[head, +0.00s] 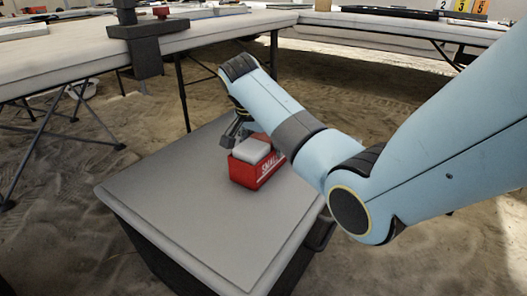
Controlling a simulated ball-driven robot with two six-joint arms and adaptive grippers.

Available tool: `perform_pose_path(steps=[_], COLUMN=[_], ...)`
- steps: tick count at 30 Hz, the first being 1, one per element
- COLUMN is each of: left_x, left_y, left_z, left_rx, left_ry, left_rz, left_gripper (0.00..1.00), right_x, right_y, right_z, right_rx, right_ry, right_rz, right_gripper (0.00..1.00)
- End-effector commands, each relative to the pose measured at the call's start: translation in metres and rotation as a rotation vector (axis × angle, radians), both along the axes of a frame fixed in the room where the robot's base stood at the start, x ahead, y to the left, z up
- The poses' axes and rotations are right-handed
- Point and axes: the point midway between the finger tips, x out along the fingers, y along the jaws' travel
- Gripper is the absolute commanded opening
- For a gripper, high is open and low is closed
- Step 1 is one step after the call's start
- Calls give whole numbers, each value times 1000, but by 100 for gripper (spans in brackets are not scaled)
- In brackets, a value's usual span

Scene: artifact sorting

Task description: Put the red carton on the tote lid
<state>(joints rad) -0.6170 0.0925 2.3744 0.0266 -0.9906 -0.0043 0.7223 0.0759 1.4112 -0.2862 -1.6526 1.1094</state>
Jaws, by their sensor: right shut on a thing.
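The red carton (258,174) is upright at the grey tote lid (185,205), near the lid's far right part. It has white lettering on its side and something pale grey in its open top. Its base appears to meet the lid, but I cannot tell if it rests fully on it. My right gripper (238,133) is at the carton's far side and shut on it; my forearm and the carton hide part of the fingers. My left gripper is not in view.
A long table (70,52) runs along the left and back, with a dark clamp-like stand (147,42) at its edge. Another table (400,28) stands at the back right. Much of the lid left and in front of the carton is bare. Sandy ground surrounds the tote.

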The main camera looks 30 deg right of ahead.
Motion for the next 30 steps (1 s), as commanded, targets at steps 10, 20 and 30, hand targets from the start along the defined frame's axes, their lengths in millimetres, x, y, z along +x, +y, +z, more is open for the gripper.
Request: perform_pose_path(steps=[10, 20, 30], left_x=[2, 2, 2], left_y=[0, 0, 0], left_z=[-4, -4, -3], left_rx=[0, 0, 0], left_ry=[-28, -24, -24], left_rz=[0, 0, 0], left_gripper=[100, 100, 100], right_x=[0, 0, 0], right_y=[0, 0, 0], right_z=[-2, -5, 0], right_rx=[0, 0, 0], right_ry=[-2, 0, -1], right_rz=[-1, 0, -1], right_gripper=[39, 100, 100])
